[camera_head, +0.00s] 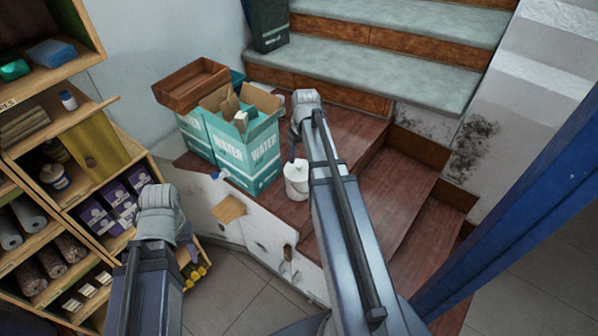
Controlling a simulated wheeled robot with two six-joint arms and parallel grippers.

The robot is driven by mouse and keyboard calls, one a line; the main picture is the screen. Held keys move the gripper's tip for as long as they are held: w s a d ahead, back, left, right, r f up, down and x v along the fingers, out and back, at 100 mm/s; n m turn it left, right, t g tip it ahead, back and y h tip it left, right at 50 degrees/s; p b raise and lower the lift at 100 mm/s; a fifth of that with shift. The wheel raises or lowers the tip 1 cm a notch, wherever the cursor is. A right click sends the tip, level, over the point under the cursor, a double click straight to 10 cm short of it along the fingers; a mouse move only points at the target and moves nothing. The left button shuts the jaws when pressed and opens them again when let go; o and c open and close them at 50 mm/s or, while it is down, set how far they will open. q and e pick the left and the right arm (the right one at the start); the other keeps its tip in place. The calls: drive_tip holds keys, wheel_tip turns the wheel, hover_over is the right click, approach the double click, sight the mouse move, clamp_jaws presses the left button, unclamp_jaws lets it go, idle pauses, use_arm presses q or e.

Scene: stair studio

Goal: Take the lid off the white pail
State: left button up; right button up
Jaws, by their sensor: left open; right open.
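The white pail (296,185) stands on the reddish-brown wooden landing, right of the water cartons. Its white lid (297,168) is on top. My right arm reaches over the landing and bends down at its far end. My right gripper (293,154) is small in the view and partly hidden by my arm; it is open, close above the lid. I cannot tell whether it touches the lid. My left gripper (186,256) is open and low in front of the shelves, apart from the pail and largely hidden behind my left forearm.
Teal water cartons (258,150), one open, and a brown tray (190,84) stand left of the pail. A filled shelf unit (60,190) is at the left. Grey-topped steps (360,75) rise behind; brown steps (380,195) descend right. A blue post (500,220) crosses the right side.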

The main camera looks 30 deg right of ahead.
sight(299, 166)
drive_tip(key=f+b, duration=0.5)
drive_tip(key=shift+w+f, duration=0.1)
drive_tip(key=shift+w, duration=0.2)
clamp_jaws()
idle(0.4)
